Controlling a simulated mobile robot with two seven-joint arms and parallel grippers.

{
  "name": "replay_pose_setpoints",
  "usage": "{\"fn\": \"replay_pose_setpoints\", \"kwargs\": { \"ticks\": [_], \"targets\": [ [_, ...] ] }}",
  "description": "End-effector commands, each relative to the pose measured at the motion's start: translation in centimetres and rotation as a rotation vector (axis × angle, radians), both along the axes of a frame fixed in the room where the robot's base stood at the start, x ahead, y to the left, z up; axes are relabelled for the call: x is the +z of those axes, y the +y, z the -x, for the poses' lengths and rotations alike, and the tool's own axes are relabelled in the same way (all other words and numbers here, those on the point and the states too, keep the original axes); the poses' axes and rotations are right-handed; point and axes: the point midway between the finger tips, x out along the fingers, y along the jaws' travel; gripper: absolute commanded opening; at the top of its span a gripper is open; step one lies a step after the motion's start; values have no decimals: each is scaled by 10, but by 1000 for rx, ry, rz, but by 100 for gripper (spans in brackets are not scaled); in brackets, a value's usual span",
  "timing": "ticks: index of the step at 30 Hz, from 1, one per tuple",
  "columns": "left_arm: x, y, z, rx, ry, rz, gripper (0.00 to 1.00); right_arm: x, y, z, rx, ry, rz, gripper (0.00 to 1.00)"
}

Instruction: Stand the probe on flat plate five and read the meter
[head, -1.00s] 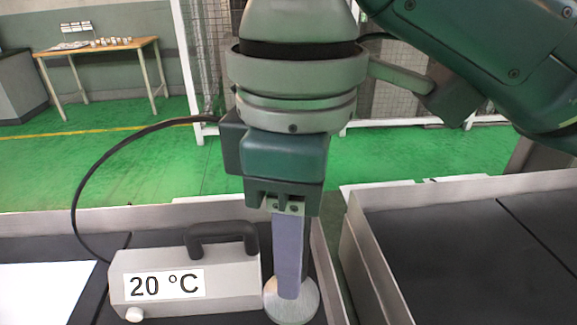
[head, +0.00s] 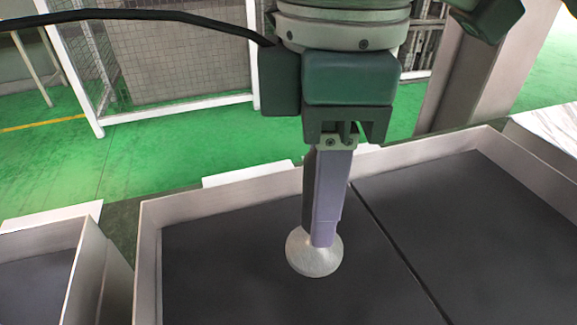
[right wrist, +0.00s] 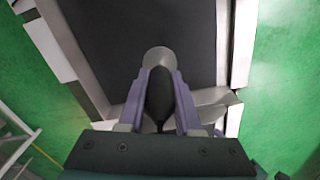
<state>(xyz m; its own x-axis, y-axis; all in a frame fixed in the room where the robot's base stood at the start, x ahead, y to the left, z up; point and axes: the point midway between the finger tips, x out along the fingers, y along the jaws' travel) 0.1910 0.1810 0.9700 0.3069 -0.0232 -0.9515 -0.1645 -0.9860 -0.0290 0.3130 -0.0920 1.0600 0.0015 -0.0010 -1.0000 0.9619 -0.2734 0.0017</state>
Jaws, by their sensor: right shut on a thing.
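My right gripper (head: 322,238) points down over the dark floor of the right-hand tray in the head view, its purple fingers shut on the probe. The probe's round pale metal foot (head: 314,254) shows below the fingertips. In the right wrist view, the probe's dark handle (right wrist: 158,98) sits between the fingers, with its round foot (right wrist: 158,57) beyond the tips. I cannot tell whether the foot touches the dark surface. No plate number is readable, and the meter is out of view. My left gripper is not in view.
The tray's raised pale metal rim (head: 225,200) surrounds a dark floor (head: 450,215) split by a narrow seam. That floor is bare around the probe. Another rimmed tray (head: 85,275) stands at the left across a gap. A wire-mesh fence (head: 185,60) stands behind.

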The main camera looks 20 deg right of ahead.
Motion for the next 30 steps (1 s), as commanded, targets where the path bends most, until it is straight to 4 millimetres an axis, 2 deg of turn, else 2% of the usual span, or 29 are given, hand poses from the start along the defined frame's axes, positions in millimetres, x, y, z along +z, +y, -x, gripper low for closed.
{"fn": "replay_pose_setpoints", "kwargs": {
  "ticks": [1,6,12,19,25,30],
  "targets": [
    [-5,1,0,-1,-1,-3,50,-17,-1,1,-1,6,2,0],
    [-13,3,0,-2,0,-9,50,-69,-1,2,-3,6,3,0],
    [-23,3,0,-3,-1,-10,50,-118,-1,1,-2,3,2,0],
    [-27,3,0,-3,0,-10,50,-141,0,1,-1,1,1,0],
    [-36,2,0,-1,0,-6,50,-173,-1,1,-1,2,1,0],
    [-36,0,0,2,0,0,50,-179,-1,0,0,-1,1,0]
  ]
}}
